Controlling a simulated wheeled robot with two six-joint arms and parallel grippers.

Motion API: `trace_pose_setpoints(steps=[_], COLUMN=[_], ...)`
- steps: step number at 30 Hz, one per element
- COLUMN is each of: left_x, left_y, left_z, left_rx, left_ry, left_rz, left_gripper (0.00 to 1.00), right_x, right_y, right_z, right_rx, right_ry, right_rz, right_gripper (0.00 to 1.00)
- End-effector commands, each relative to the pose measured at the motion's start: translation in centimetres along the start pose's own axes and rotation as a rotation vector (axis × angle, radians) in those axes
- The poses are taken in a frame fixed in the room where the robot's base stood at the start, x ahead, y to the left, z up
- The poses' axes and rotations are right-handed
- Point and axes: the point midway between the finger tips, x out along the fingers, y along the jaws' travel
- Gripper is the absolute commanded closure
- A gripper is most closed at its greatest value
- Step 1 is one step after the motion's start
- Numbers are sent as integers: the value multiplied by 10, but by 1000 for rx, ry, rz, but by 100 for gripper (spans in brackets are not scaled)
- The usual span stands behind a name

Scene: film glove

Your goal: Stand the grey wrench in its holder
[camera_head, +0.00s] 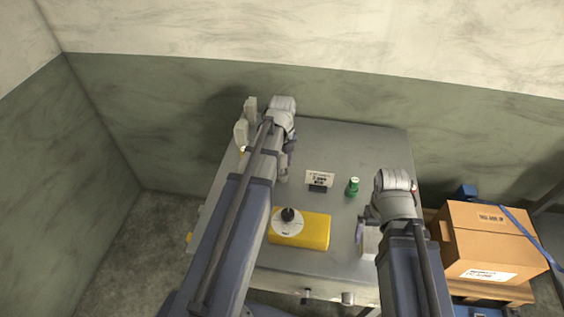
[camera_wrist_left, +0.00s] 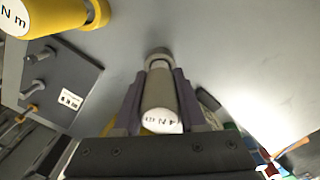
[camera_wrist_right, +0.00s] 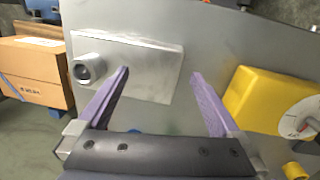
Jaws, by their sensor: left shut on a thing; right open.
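My left gripper (camera_head: 288,150) is over the back left part of the table in the head view. In the left wrist view its fingers (camera_wrist_left: 158,95) are shut on the grey wrench (camera_wrist_left: 160,100), whose white-labelled end faces the camera. A grey ring (camera_wrist_left: 158,55) shows beyond the fingers; I cannot tell whether it belongs to the wrench or its holder. My right gripper (camera_head: 370,216) is open and empty at the table's right side. In the right wrist view it is above a pale metal block (camera_wrist_right: 150,70) with a round socket (camera_wrist_right: 88,68).
A yellow box (camera_head: 315,230) with a dial, a small sign (camera_head: 319,178) and a green bottle (camera_head: 353,187) stand on the table (camera_head: 360,145). Two pale posts (camera_head: 241,132) stand at the left. A yellow tool (camera_wrist_left: 55,14) and a dark pegged plate (camera_wrist_left: 62,85) show in the left wrist view.

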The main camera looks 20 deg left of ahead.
Motion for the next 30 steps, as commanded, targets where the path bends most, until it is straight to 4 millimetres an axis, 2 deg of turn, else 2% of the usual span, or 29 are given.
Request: trace_pose_setpoints(steps=[14,15,24,30], left_x=[13,12,11,11], left_y=[0,0,0,0], left_z=[0,0,0,0], left_rx=[0,0,0,0], left_ry=[0,0,0,0], left_rz=[0,0,0,0], left_gripper=[100,57,24,24], right_x=[13,12,11,11], right_y=[-1,-1,-1,-1], right_z=[-1,-1,-1,-1], right_rx=[0,0,0,2], right_ry=[0,0,0,0], right_rz=[0,0,0,0], right_gripper=[0,0,0,0])
